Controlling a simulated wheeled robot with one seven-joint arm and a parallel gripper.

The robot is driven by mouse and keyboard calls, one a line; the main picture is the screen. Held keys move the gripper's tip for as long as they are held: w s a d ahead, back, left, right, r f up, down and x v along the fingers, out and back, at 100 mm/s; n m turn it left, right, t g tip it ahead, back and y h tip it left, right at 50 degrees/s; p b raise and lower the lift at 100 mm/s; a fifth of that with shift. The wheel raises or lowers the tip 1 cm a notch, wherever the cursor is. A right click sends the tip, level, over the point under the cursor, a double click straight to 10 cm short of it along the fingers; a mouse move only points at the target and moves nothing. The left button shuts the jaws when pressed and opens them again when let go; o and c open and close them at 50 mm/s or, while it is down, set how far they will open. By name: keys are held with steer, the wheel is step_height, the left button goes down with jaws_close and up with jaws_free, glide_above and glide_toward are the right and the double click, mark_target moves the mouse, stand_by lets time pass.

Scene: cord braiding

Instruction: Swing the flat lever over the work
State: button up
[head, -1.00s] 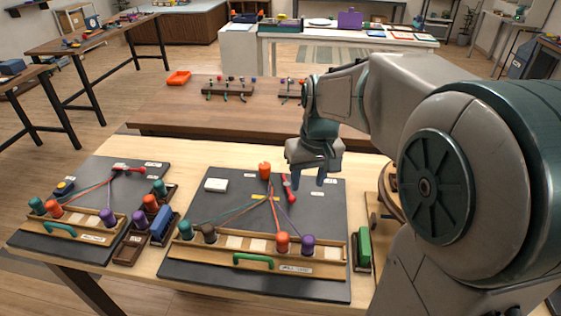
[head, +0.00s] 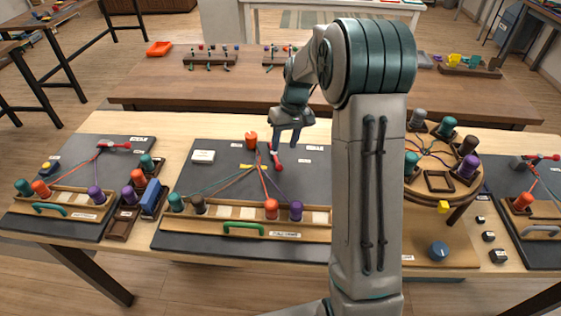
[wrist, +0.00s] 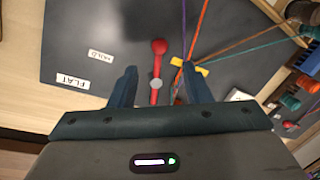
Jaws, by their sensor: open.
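The flat lever (head: 275,158) is a red bar on the dark middle board (head: 316,170), just right of the cords. In the wrist view the lever (wrist: 158,48) shows its round red knob, a grey pivot disc and a shaft running between my fingers. Labels FLAT (wrist: 72,80) and HOLD (wrist: 100,55) lie left of it. My gripper (wrist: 159,70) is open, one finger each side of the lever; contact cannot be told. In the head view my gripper (head: 285,136) is above the lever's far end.
A yellow piece (wrist: 187,66) lies by the cords, close to my right finger. Spools in a wooden rack (head: 240,212) stand at the board's near side. A similar board (head: 110,155) is farther left, a round braiding stand (head: 440,200) right.

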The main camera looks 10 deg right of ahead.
mark_target(274, 156)
steer(key=f, duration=0.2)
steer(key=a+f, duration=0.1)
steer(key=f, duration=0.5)
steer(key=shift+s+a, duration=0.15)
steer(key=shift+a, duration=0.1)
steer(key=shift+c, duration=0.3)
jaws_close()
